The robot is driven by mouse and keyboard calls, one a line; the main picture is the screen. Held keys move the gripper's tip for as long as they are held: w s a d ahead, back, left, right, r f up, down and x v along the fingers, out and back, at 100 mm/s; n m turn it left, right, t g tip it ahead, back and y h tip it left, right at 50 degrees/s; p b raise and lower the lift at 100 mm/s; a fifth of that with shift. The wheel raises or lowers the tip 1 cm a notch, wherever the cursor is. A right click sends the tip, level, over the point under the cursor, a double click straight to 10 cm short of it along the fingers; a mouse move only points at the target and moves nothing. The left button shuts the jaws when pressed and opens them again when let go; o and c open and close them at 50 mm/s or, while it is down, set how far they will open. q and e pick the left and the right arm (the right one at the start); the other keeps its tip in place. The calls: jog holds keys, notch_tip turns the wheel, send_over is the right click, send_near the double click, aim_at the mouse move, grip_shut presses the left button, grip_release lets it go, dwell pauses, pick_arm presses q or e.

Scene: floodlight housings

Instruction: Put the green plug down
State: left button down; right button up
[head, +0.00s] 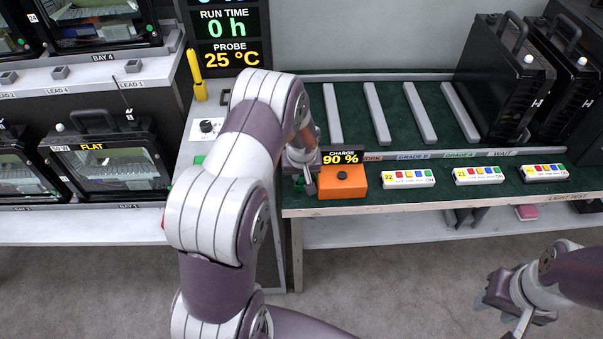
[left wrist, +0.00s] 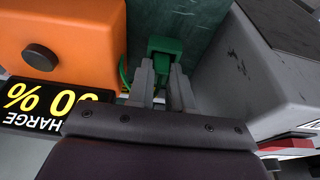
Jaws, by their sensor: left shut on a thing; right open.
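The green plug (left wrist: 165,48) shows in the left wrist view between and just beyond the fingertips of my left gripper (left wrist: 162,75), which is shut on it. A green cable (left wrist: 125,72) curves down at its left, beside the orange box (left wrist: 65,35). Dark green surface lies behind the plug; whether the plug touches it I cannot tell. In the head view my left gripper (head: 309,182) is at the bench's left end, just left of the orange box (head: 342,184), and the plug is not clearly visible there. My right gripper (head: 503,308) is open and empty at the lower right, over the floor.
The orange box carries a "CHARGE 90 %" sign (head: 341,157). Several button panels (head: 408,179) line the bench's front edge. Grey bars (head: 420,112) lie on the green bench top (head: 350,115). Black floodlight housings (head: 503,80) stand at the right. A grey unit (head: 187,150) stands close left.

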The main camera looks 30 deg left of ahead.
pick_arm(q)
jog(key=shift+s+f, duration=0.1)
jog(key=c, duration=1)
grip_release()
